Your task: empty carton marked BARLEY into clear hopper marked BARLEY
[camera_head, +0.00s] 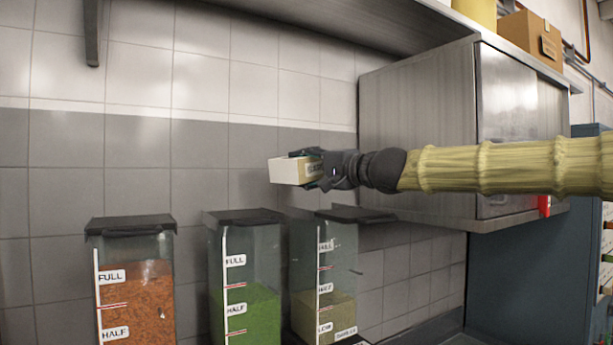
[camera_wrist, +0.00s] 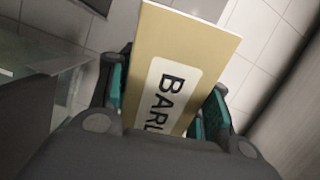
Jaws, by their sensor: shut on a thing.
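A small tan and white carton (camera_head: 289,171) is held in my gripper (camera_head: 315,168), which is shut on it from the right. In the wrist view the carton (camera_wrist: 188,48) lies between my gripper's fingers (camera_wrist: 160,95), and its label shows the letters "BARL", the rest hidden. The carton is above the three clear hoppers, over the gap between the middle and right ones. The right hopper (camera_head: 343,262) holds beige grain to about its HALF mark. Its dark lid (camera_head: 357,214) is at the top, and a small label at its base is too small to read surely.
A hopper with orange contents (camera_head: 135,300) stands at left, and one with green contents (camera_head: 250,312) in the middle. A steel wall cabinet (camera_head: 420,130) is behind my arm at right. A shelf (camera_head: 320,25) runs overhead. A tan box (camera_head: 530,40) sits on top.

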